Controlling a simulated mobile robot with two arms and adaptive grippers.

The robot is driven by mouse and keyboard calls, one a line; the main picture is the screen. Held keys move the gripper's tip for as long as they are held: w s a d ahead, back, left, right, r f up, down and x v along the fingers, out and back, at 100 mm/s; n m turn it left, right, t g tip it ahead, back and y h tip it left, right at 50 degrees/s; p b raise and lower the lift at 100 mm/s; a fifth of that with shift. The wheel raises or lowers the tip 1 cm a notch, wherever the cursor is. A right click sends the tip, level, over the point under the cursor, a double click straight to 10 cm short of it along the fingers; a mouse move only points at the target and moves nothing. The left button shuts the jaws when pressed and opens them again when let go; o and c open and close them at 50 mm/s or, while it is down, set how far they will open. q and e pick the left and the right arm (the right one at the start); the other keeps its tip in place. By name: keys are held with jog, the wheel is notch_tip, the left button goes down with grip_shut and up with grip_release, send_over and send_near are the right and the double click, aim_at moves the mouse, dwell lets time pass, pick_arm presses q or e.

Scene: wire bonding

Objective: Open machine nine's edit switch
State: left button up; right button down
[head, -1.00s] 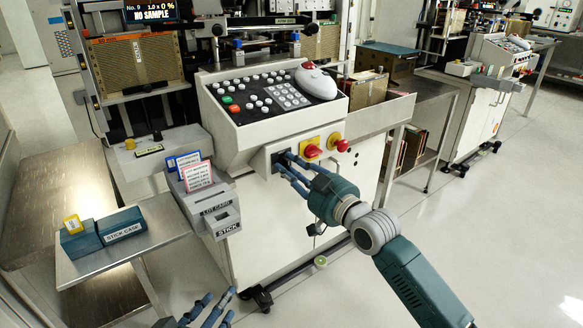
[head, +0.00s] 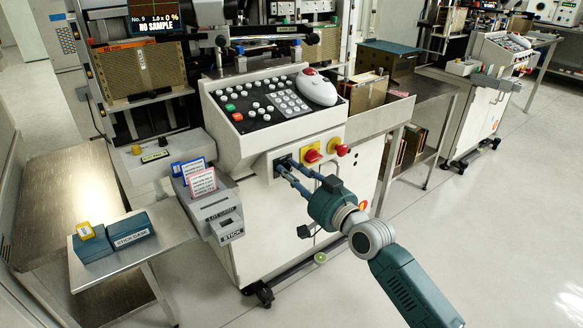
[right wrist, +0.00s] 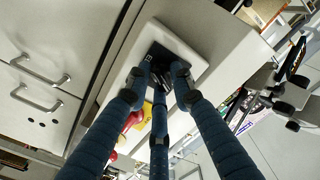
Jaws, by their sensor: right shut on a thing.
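Machine nine (head: 255,225) is the white console whose screen (head: 155,22) reads "No. 9" and "NO SAMPLE". The edit switch (head: 277,168) appears to be the small dark fitting on its front panel, left of a yellow-and-red switch. My right gripper (head: 285,165) reaches it from the lower right, with its blue fingers closed at the dark fitting. In the right wrist view the fingers (right wrist: 165,75) close around a dark part on a pale plate (right wrist: 190,42). The fingertips hide most of the switch, so its position cannot be read. My left gripper is out of view.
A yellow-and-red switch (head: 312,154) and a red button (head: 342,150) sit just right of the fingers. A lot card box (head: 218,212) hangs to the left. A side shelf (head: 165,241) carries a blue stick case (head: 131,230). Floor at right is clear.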

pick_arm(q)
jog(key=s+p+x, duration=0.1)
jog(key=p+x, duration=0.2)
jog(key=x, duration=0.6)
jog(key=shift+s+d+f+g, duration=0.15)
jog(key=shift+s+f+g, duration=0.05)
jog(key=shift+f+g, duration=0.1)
pick_arm(e)
jog(key=m, duration=1)
jog(key=shift+d+f+m, duration=0.1)
jog(key=shift+f+m, duration=0.2)
jog(key=shift+f, duration=0.1)
jog(key=c, duration=1.7)
grip_release()
jog(key=shift+f, duration=0.1)
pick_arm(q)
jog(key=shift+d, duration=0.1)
pick_arm(e)
jog(key=shift+r, duration=0.25)
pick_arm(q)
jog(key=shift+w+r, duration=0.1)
